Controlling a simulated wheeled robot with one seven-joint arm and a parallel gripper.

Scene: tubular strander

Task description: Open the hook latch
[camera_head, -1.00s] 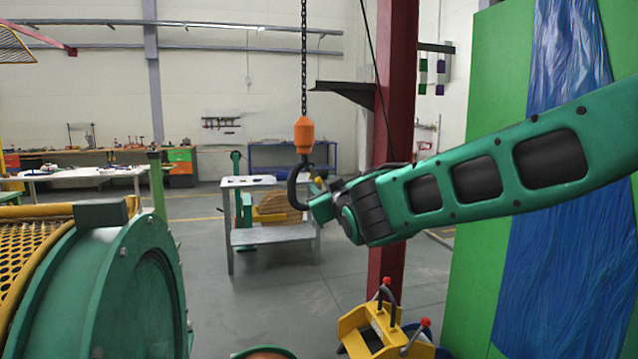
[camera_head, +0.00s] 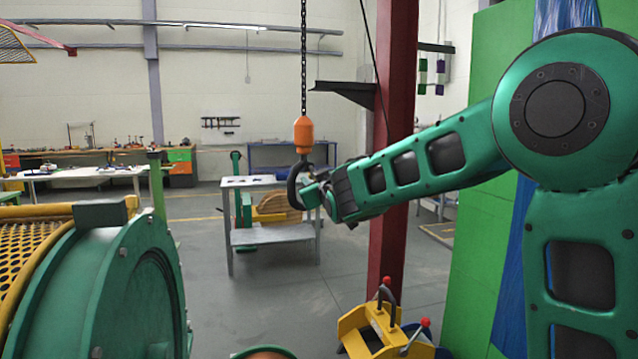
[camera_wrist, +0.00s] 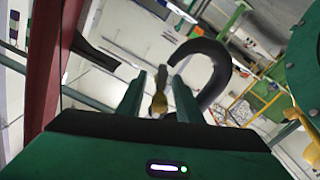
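The dark hook (camera_head: 293,182) hangs below an orange block (camera_head: 304,134) on a chain. In the wrist view the hook (camera_wrist: 215,62) curves above and to the right of the fingers. Its brass-coloured latch (camera_wrist: 159,104) shows between my two fingers, with a gap visible beside it. My gripper (camera_wrist: 158,92) is open around the latch; I cannot tell whether either finger touches it. In the head view my gripper (camera_head: 309,191) is at the hook's open side and mostly hides the latch.
A red column (camera_head: 390,150) stands behind my arm. A green machine drum (camera_head: 110,280) is at lower left, and a yellow lifting device (camera_head: 380,325) is below. A grey table (camera_head: 270,235) stands behind the hook. Open floor lies in the middle.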

